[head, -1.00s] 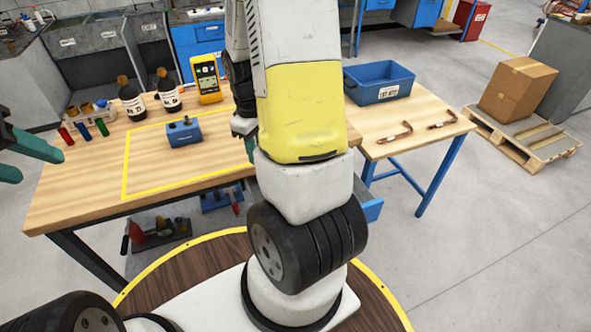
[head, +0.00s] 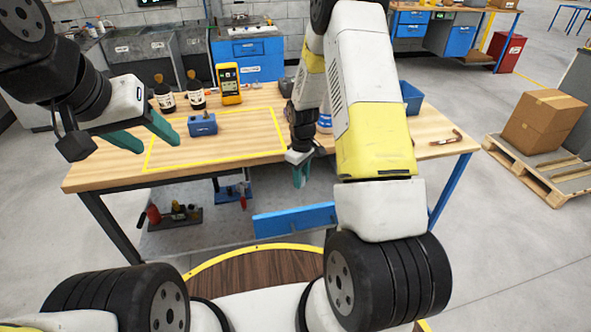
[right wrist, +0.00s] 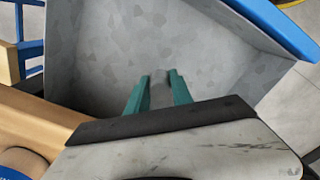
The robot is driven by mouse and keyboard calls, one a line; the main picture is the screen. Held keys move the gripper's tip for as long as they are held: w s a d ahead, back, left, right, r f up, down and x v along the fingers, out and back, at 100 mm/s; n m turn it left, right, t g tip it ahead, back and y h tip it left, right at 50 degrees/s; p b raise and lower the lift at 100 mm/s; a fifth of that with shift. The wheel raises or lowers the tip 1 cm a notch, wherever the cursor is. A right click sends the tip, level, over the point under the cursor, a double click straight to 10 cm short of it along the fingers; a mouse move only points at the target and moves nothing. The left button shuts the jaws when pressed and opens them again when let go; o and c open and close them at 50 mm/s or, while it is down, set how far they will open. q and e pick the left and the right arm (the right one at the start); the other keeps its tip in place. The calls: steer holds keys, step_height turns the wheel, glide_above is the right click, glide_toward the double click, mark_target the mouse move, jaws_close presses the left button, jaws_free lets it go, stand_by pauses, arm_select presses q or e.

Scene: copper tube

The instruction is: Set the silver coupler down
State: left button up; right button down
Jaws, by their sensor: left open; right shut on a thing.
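My right gripper (head: 300,172) points down in front of the table's front edge, above the open drawer with the blue front (head: 293,221). In the right wrist view its green fingers (right wrist: 159,92) are shut on a small grey piece, the silver coupler (right wrist: 160,95), mostly hidden between them. The drawer's bare grey inside (right wrist: 95,65) lies below and around the fingertips. My left gripper (head: 146,135) is open and empty, at the left over the table.
The wooden table (head: 110,172) carries a blue block-like device (head: 202,124) inside a yellow outline, dark bottles (head: 165,98), a yellow meter (head: 229,84), a copper tube (head: 448,137) and a blue bin (head: 411,98) partly behind my right arm. A cardboard box (head: 542,120) stands on a pallet at the right.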

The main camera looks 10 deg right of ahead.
mark_target(301, 195)
steer(key=shift+f, duration=2.25)
steer(key=shift+f, duration=0.15)
steer(key=c, duration=1.1)
jaws_free()
